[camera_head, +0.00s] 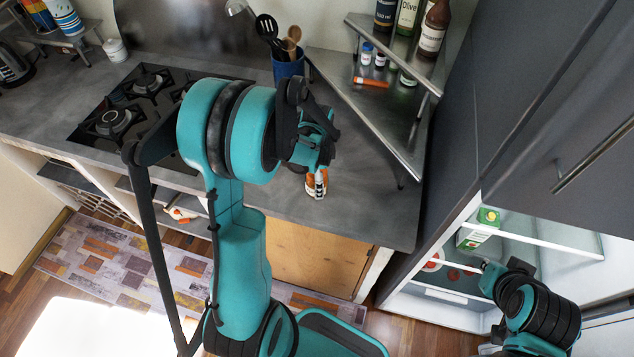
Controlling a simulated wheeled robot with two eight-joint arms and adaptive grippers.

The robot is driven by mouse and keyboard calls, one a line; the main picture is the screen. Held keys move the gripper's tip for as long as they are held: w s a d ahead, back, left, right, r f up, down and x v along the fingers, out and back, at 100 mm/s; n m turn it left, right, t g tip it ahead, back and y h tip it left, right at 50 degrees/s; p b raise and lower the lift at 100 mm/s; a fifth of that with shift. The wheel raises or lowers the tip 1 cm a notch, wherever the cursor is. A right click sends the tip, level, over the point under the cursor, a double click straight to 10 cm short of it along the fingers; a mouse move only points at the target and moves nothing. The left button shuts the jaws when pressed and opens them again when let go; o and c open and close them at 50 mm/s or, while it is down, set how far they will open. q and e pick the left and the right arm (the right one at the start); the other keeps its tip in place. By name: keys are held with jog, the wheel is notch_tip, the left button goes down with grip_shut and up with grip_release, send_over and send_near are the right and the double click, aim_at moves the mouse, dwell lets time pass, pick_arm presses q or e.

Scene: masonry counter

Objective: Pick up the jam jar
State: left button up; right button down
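A small jar with an orange and white label, which looks like the jam jar (310,190), stands on the grey counter near its front edge. My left gripper (319,180) is right at the jar and covers part of it. Its fingers point down over the jar, but I cannot tell whether they touch it or are closed around it. My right gripper (490,278) is at the lower right, in front of the open fridge, far from the jar. Its fingers are too unclear to read.
A metal corner shelf (385,115) with bottles and small jars stands right of the jar. A blue utensil holder (288,68) is behind. A black cooktop (118,118) is at left. An open fridge (540,240) holds a green and white carton (478,229).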

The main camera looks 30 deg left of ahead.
pick_arm(q)
jog(key=c, duration=1.6)
jog(key=shift+r, duration=0.15)
jog(key=shift+c, duration=0.2)
